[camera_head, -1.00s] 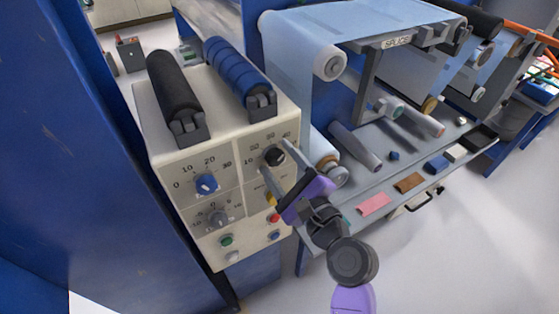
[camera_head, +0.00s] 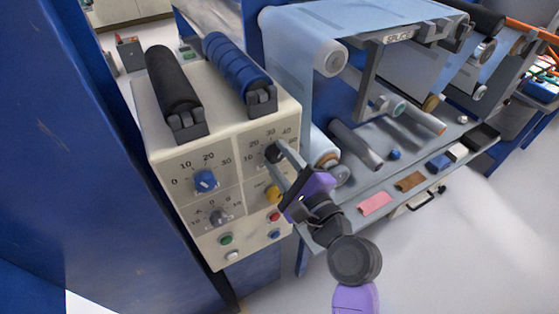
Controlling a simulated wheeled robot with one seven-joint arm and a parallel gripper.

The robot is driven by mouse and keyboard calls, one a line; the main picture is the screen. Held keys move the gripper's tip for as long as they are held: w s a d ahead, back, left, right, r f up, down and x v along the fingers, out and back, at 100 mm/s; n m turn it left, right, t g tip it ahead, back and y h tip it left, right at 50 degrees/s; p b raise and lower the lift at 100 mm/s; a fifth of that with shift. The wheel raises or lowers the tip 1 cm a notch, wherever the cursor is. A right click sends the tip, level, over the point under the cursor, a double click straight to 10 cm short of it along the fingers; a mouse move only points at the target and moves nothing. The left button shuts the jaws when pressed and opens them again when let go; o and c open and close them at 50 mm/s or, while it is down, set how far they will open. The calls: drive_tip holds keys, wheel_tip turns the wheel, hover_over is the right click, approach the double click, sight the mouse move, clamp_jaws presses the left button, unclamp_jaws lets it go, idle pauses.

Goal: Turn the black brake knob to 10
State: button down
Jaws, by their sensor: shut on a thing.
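The black brake knob (camera_head: 272,154) sits on the upper right part of the cream control panel (camera_head: 197,240). A dial scale with numbers such as 10, 20, 30 and 40 curves around it. My gripper (camera_head: 275,158) reaches it from the lower right, with its fingers around the knob and shut on it. The fingers hide part of the knob and the right side of its scale, so I cannot tell where its pointer stands.
A blue knob (camera_head: 205,181) and a grey knob (camera_head: 219,217) are to the left. A yellow button (camera_head: 273,194) and a red button (camera_head: 274,216) are just below my fingers. A black roller (camera_head: 174,85) and a blue roller (camera_head: 237,66) lie on top of the box.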

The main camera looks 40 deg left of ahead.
drive_tip(key=n+b, duration=0.4)
drive_tip(key=n, duration=0.2)
drive_tip(key=shift+f, duration=0.2)
drive_tip(key=n+b, duration=0.5)
drive_tip(key=n, duration=0.1)
drive_tip(key=shift+n, duration=0.3)
drive_tip(key=n+b, duration=0.5)
drive_tip(key=n, duration=0.1)
drive_tip(key=n+b, duration=0.4)
drive_tip(key=n, duration=0.2)
drive_tip(key=shift+r+b, duration=0.1)
drive_tip(key=shift+b, duration=0.25)
drive_tip(key=c, duration=0.9)
unclamp_jaws()
drive_tip(key=shift+r, duration=0.15)
drive_tip(key=v, duration=0.7)
drive_tip(key=shift+s+d, duration=0.2)
drive_tip(key=shift+d, duration=0.2)
